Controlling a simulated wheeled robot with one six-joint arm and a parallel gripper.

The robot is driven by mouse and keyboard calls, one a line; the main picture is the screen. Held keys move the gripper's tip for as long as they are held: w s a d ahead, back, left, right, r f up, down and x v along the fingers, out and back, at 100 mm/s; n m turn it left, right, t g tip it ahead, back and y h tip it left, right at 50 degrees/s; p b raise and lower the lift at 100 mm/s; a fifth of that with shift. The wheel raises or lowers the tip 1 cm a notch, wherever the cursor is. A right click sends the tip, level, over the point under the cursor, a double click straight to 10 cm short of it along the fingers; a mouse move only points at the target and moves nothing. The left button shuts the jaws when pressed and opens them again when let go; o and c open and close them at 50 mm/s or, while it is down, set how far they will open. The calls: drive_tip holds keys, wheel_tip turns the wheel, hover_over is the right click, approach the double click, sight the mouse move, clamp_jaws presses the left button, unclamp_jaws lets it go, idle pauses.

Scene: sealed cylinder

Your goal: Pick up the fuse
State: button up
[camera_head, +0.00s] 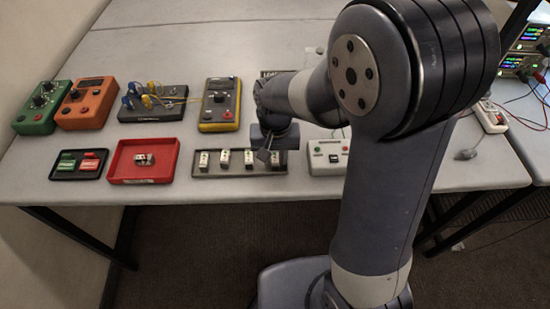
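Several small white blocks with dark marks, which may be fuses, stand in a row in a long dark tray (238,173). The leftmost block (204,161) and the one beside it (225,157) are in clear view. Another small white-and-dark piece (144,159) lies in a red tray (117,173) to the left. I cannot tell which piece is the fuse. My gripper (266,154) points down over the right part of the dark tray, close to the right-hand blocks. Its fingers are small and dark here, so their opening and any contact are unclear.
A yellow multimeter (220,104), a black board with wires (153,105), an orange box (88,104) and a green box (40,108) stand behind. A white device (328,158) is right of the dark tray. My arm hides much of the table's right side.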

drive_tip(key=shift+c, duration=0.5)
clamp_jaws()
drive_tip(key=shift+r, duration=0.1)
